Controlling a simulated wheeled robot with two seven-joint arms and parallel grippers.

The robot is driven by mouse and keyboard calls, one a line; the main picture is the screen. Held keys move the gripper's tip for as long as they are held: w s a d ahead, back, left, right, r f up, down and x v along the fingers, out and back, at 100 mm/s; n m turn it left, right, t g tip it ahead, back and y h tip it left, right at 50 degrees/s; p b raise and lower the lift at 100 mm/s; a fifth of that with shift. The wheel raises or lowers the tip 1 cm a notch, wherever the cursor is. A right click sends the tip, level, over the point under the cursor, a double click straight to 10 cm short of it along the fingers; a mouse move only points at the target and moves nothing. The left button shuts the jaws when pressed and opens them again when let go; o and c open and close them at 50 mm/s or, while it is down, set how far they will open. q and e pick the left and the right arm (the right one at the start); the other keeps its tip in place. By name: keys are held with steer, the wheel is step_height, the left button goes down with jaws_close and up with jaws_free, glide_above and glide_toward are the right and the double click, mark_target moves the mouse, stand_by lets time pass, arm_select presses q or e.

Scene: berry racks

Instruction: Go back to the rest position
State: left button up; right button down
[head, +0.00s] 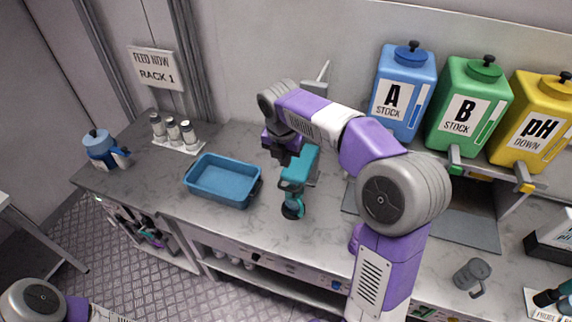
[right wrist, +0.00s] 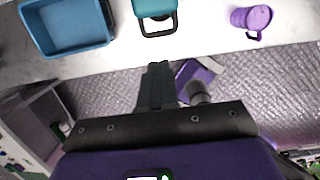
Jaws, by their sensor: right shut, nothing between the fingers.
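My right gripper (head: 284,157) is shut and empty in the head view, above the counter beside a teal handled device (head: 301,163). The right wrist view shows its dark fingers (right wrist: 157,84) together with nothing between them. Part of the teal device (right wrist: 154,8) with its dark handle shows at the top of that view, apart from the fingers. My left arm shows only as a link at the lower left of the head view; its gripper is out of view.
A blue tray (head: 204,199) lies left of the device. White-capped bottles (head: 173,131) and a blue jug (head: 104,149) stand farther left. Stock tanks A (head: 404,67), B (head: 486,75) and pH (head: 548,92) stand at the back right. A grey mug (head: 470,274) is near the front.

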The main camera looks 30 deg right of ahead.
steer(key=shift+r, duration=0.1)
stand_by(0.5)
steer(key=s+a+f+m+y+b, duration=0.15)
steer(key=a+f+m, duration=0.25)
steer(key=f, duration=0.6)
steer(key=s+a+f+m+g+y+b, duration=0.15)
steer(key=a+f+m, duration=0.25)
steer(key=f, duration=0.7)
steer(key=s+a+f+m+t+y+b, duration=0.15)
steer(key=a+f+m, duration=0.25)
steer(key=f, duration=0.6)
steer(key=s+a+f+m+b, duration=0.2)
steer(key=s+a+f+m, duration=0.1)
steer(key=s+f+m, duration=0.5)
steer(key=s+a+f+m+y+b, duration=0.1)
steer(key=s+a+f+m, duration=0.2)
steer(key=s+f+m, duration=0.5)
steer(key=shift+s+f+m+g+b, duration=0.25)
steer(key=shift+f+m+g+b, duration=0.15)
steer(key=shift+m, duration=0.1)
steer(key=shift+d, duration=0.1)
